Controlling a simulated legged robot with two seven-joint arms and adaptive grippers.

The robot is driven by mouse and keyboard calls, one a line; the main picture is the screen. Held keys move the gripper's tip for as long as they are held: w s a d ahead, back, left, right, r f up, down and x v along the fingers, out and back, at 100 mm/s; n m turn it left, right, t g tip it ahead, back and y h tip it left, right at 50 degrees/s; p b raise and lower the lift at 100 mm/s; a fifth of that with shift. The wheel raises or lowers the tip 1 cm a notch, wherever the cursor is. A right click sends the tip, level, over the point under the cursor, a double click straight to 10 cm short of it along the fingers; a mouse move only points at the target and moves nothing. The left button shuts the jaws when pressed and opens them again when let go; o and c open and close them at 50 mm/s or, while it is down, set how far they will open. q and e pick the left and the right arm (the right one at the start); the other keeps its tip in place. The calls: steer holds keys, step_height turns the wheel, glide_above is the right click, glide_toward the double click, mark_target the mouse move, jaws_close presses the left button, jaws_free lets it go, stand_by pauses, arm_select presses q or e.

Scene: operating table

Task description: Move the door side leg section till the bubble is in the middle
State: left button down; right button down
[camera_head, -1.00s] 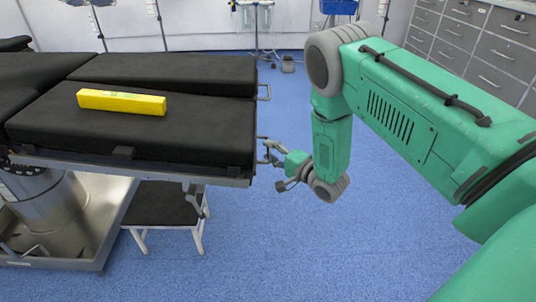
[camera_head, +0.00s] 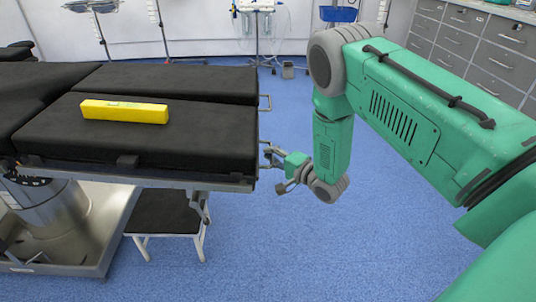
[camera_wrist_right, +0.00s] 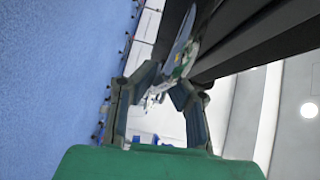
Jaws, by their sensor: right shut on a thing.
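The black padded leg section nearer me (camera_head: 190,146) extends to the right from the operating table. A yellow spirit level (camera_head: 125,111) lies on top of it; its bubble is too small to make out. My right gripper (camera_head: 270,157) is at the right end of this section, shut on the metal end handle (camera_head: 263,146). In the right wrist view the fingers (camera_wrist_right: 163,88) are close around a metal part beside the dark pad edge. My left gripper is not in view.
The other leg section (camera_head: 165,82) lies behind, with its own end handle (camera_head: 265,102). A black-topped step stool (camera_head: 165,212) stands under the table. Grey drawers (camera_head: 470,45) line the back right. Blue floor (camera_head: 300,250) is open at the front right.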

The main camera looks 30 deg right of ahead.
step_height(320, 180, up, 8)
steer(key=p, duration=0.6)
steer(key=shift+s+d+n+g, duration=0.2)
steer(key=shift+d+n+g, duration=0.2)
steer(key=shift+d, duration=0.05)
steer(key=shift+f, duration=0.15)
steer(key=c, duration=1.6)
jaws_free()
steer(key=shift+s, duration=0.1)
steer(key=v, duration=1.1)
steer(key=shift+s, duration=0.4)
